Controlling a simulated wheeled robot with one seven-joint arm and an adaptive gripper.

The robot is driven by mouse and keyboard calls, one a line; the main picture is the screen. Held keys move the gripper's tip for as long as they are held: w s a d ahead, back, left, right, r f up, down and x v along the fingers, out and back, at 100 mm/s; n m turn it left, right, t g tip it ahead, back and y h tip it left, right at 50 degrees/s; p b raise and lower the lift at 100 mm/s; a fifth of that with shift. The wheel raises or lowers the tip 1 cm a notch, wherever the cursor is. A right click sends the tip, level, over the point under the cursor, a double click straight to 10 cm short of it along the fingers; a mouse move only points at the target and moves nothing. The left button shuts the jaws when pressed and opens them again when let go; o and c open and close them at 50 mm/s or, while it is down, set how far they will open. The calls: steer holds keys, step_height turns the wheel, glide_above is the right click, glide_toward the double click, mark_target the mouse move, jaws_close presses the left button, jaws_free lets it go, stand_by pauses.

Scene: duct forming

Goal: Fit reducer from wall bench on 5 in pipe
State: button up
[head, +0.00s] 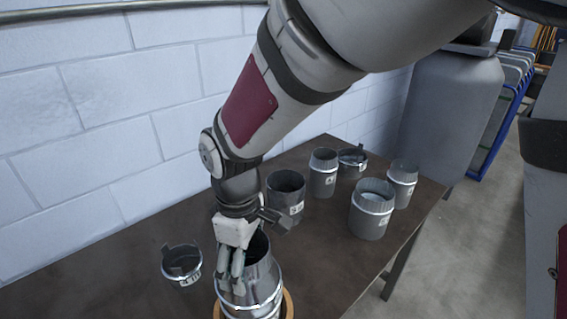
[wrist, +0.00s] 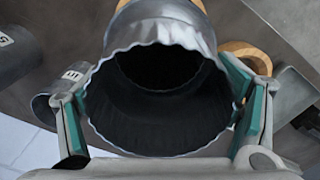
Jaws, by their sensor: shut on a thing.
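My gripper (head: 232,272) is shut on a grey metal reducer (head: 261,262) near the front of the bench (head: 130,265). In the wrist view the teal fingers of my gripper (wrist: 155,95) press on both sides of the reducer (wrist: 165,32). Its wide, crimped open mouth faces the camera, and its inside is dark. The reducer's lower part sits at a wooden ring (head: 289,303); the ring also shows in the wrist view (wrist: 248,55). Whether its lower end rests in the ring or on a pipe is hidden. I cannot tell which piece is the 5 in pipe.
A short notched collar (head: 182,265) stands left of my gripper. Several labelled metal fittings stand at the back right, among them a dark cylinder (head: 286,196) and a banded one (head: 371,210). A white block wall (head: 130,110) bounds the left side.

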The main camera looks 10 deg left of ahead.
steer(key=shift+f, duration=0.35)
steer(key=o, duration=1.2)
step_height(320, 180, up, 12)
steer(key=w+d+r+m+t, duration=0.1)
steer(key=d+r+m, duration=0.3)
steer(key=d, duration=0.6)
steer(key=s+d+m+t, duration=0.1)
steer(key=s+d+m, duration=0.2)
steer(key=d, duration=0.3)
steer(key=s+d+r+m+t, duration=0.1)
steer(key=s+d+m+t, duration=0.1)
steer(key=d+m, duration=0.3)
steer(key=s+d+r+m+t, duration=0.1)
steer(key=s+d+m, duration=0.2)
steer(key=d, duration=0.6)
steer(key=shift+s+d+r+m+t, duration=0.1)
steer(key=shift+s+d+m+t, duration=0.1)
steer(key=shift+s, duration=0.15)
steer(key=shift+s+d+r+m+t, duration=0.1)
steer(key=shift+s+m, duration=0.1)
steer(key=shift+s, duration=0.1)
